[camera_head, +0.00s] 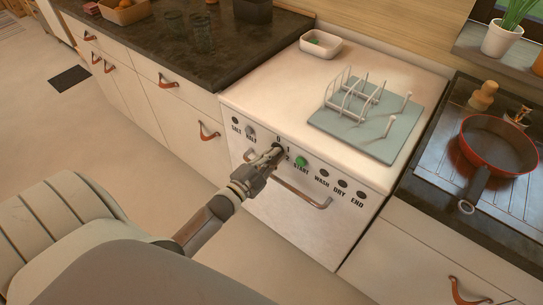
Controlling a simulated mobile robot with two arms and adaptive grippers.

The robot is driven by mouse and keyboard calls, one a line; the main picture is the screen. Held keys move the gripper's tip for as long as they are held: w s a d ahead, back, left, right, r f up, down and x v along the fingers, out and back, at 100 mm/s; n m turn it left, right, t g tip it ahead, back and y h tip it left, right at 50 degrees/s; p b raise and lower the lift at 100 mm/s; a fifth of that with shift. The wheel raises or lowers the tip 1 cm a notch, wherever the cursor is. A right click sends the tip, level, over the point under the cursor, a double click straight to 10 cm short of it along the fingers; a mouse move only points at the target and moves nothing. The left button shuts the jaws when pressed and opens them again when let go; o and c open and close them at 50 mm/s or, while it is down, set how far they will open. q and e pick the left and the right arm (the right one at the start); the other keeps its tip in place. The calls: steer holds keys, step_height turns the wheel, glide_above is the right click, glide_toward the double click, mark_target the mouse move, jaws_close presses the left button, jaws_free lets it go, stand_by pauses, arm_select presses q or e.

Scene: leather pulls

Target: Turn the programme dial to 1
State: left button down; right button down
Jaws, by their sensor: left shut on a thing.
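The white dishwasher (285,222) stands in the middle of the head view, with a labelled control panel along the top of its front. The programme dial (278,147) is on this panel, beside the marks 0, 1 and 2, and is mostly hidden by my gripper. My left gripper (273,154) is shut on the dial. Which mark the dial points to cannot be told. A green start button (301,161) is just right of the gripper. My right gripper is not in view.
A dish rack on a blue-green mat (380,146) and a white tub (320,43) stand on the dishwasher top. A bar handle (305,195) crosses its front below the panel. A red pan (497,145) sits on the hob at right. Floor at left is mostly clear.

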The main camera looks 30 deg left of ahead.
arm_select(q)
steer(key=shift+m, duration=0.4)
steer(key=c, duration=1.5)
jaws_free()
steer(key=shift+s, duration=0.1)
steer(key=s, duration=1.2)
steer(key=shift+a, duration=0.45)
steer(key=shift+w+f, duration=0.1)
steer(key=shift+f, duration=0.05)
